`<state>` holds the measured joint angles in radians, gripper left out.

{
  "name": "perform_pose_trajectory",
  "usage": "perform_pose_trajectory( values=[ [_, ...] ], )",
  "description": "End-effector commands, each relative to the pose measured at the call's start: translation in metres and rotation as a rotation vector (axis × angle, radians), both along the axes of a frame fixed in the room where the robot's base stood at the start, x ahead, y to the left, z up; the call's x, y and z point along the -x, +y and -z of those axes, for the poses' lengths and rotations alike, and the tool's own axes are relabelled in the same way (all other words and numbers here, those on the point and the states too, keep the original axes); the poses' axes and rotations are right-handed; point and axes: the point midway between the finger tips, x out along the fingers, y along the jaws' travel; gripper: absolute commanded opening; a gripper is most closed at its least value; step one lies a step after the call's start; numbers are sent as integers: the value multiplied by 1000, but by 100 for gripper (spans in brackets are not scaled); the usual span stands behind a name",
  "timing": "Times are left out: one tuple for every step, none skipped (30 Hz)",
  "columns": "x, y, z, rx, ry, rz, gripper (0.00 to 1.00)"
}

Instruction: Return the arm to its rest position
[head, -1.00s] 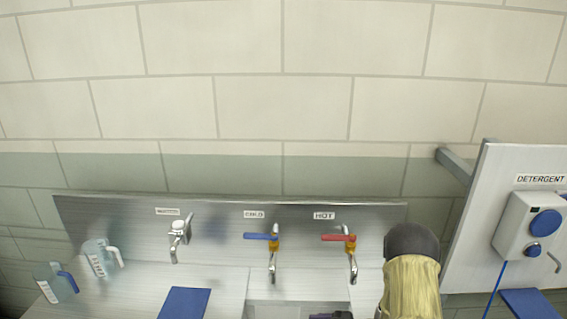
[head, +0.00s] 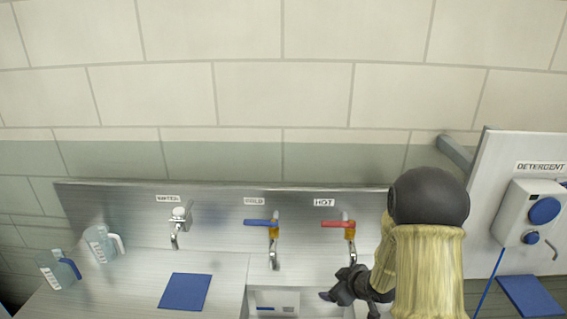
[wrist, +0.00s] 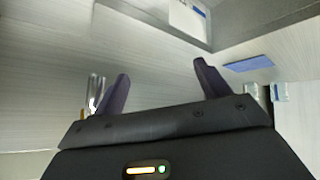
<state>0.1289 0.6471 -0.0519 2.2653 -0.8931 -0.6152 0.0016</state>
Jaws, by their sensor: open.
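My arm (head: 428,250), with a tan sleeve and a black rounded joint, rises at the lower right in the head view, in front of the metal counter. My gripper (head: 328,295) is at the arm's lower left, over the right side of the sink, below the red HOT tap. In the wrist view, my gripper (wrist: 162,80) shows two dark fingers spread wide apart. Nothing is between them.
A sink basin (head: 258,275) holds a pale object (head: 276,301). Blue-lever COLD (head: 262,223) and red-lever HOT (head: 334,223) taps stand behind it. A blue mat (head: 185,291) and two jugs (head: 100,243) (head: 58,270) are left. A detergent dispenser (head: 528,222) is right.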

Motion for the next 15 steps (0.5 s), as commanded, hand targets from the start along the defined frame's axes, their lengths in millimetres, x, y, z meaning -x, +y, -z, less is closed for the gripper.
perform_pose_trajectory(
  values=[
    [4, -4, -12, 24, 13, 52, 76],
    [7, -8, -17, 37, 25, 85, 76],
    [12, -12, -24, 54, 44, 129, 76],
    [17, -15, -30, 64, 58, 162, 76],
    [22, -18, -35, 72, 72, 196, 76],
    [29, -21, -41, 82, 94, 240, 76],
    [35, -23, -46, 88, 111, 272, 76],
    [41, -25, -50, 93, 128, 304, 76],
    [51, -27, -56, 97, 153, 345, 76],
    [58, -28, -60, 99, 173, 377, 76],
    [66, -29, -65, 100, 192, 407, 76],
    [77, -30, -70, 98, 219, 446, 76],
    [85, -30, -74, 97, 240, 475, 76],
    [95, -29, -77, 94, 264, 502, 76],
    [107, -28, -82, 87, 295, 539, 76]
  ],
)
